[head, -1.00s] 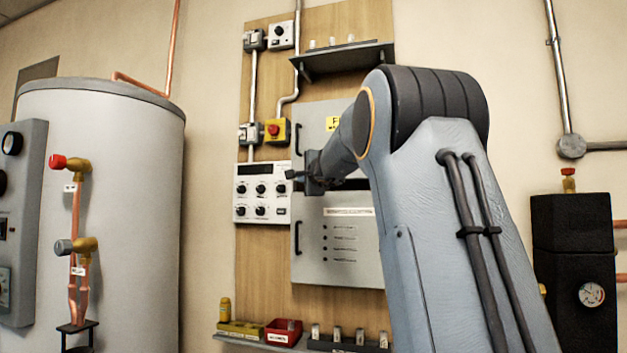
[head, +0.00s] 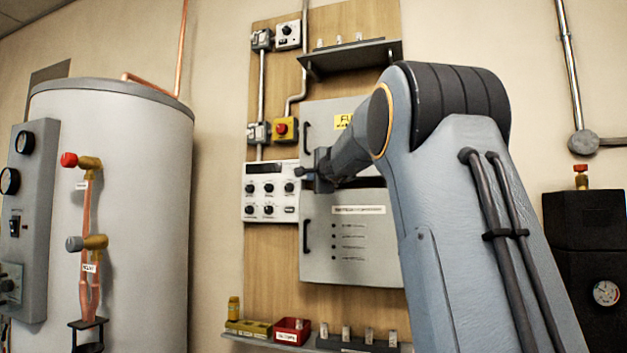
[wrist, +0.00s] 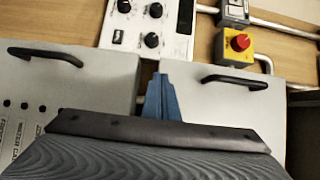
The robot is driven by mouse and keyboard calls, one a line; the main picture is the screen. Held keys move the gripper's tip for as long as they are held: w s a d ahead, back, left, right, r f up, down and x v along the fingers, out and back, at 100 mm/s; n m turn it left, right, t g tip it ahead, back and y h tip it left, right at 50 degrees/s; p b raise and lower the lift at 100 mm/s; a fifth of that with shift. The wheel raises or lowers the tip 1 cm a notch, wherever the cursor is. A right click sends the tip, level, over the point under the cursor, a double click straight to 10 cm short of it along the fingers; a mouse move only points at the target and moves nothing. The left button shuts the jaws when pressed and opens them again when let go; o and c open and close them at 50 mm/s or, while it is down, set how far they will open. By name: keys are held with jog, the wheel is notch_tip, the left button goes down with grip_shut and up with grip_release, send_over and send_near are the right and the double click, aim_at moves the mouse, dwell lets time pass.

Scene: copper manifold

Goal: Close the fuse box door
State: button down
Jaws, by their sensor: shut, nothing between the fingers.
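The fuse box door is a light grey upper panel (head: 322,118) with a yellow label partly reading "FU" and a black handle (head: 307,137) at its left edge. In the wrist view this panel (wrist: 215,108) lies on the right, with its handle (wrist: 235,82). It looks about flat to the board, but I cannot tell whether it is fully closed. My gripper (head: 306,173) is in front of the panel's lower left corner. In the wrist view its blue fingers (wrist: 160,92) are shut and empty, over the gap between the two panels. My arm hides the panel's right side.
Below is another grey panel (head: 355,262) with a handle (head: 306,236). A white control unit with knobs (head: 268,206) and a yellow box with a red button (head: 284,129) are left. A shelf (head: 350,57) is above; a red bin (head: 292,331) is below. A tank (head: 140,220) stands left.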

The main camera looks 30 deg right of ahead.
jog(key=s+a+b, duration=0.3)
jog(key=s+a, duration=0.5)
jog(key=a, duration=0.2)
jog(key=shift+s+r, duration=0.2)
jog(key=shift+r, duration=0.05)
jog(key=shift+a, duration=0.15)
